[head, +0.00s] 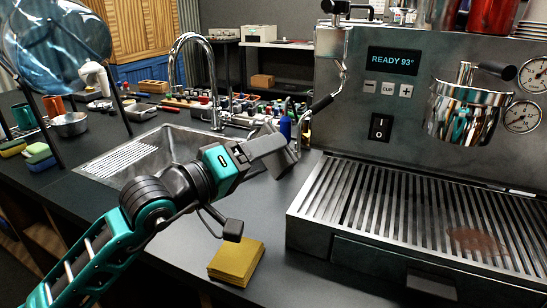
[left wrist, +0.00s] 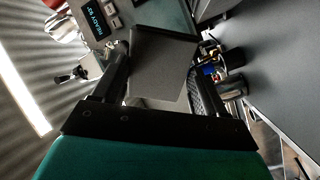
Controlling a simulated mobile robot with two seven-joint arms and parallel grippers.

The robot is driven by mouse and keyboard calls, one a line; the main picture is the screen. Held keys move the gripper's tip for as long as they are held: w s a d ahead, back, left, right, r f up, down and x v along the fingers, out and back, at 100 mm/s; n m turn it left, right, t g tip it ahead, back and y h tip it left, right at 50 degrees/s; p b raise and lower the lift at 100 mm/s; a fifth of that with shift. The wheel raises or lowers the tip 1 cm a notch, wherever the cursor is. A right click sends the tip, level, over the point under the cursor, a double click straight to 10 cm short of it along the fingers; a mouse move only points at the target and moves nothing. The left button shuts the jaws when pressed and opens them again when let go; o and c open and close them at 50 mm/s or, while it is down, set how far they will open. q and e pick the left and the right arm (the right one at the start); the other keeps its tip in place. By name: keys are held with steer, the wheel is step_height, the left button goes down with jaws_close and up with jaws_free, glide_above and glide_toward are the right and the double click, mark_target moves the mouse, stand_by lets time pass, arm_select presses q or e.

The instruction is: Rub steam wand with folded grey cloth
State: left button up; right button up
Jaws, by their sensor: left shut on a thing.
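My left gripper (head: 277,150) reaches in from the left, beside the left side of the espresso machine (head: 395,130). It is shut on the folded grey cloth (head: 290,160). In the left wrist view the cloth (left wrist: 163,65) shows as a flat grey block between the two fingers. The steam wand (head: 343,72) hangs at the machine's left front corner, bright metal with a black grip (head: 322,103) slanting down left. The wand's lower end is near the cloth; I cannot tell whether they touch. My right gripper is not in view.
A slatted drip tray (head: 420,215) stands in front of the machine. A stack of yellow cloths (head: 236,262) lies on the dark counter below my arm. A sink (head: 150,152) with a tall tap (head: 213,75) is to the left.

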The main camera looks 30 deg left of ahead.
arm_select(q)
steer(key=shift+s+a, duration=0.1)
steer(key=shift+s, duration=0.45)
steer(key=shift+b+v, duration=1.1)
steer(key=shift+v, duration=0.4)
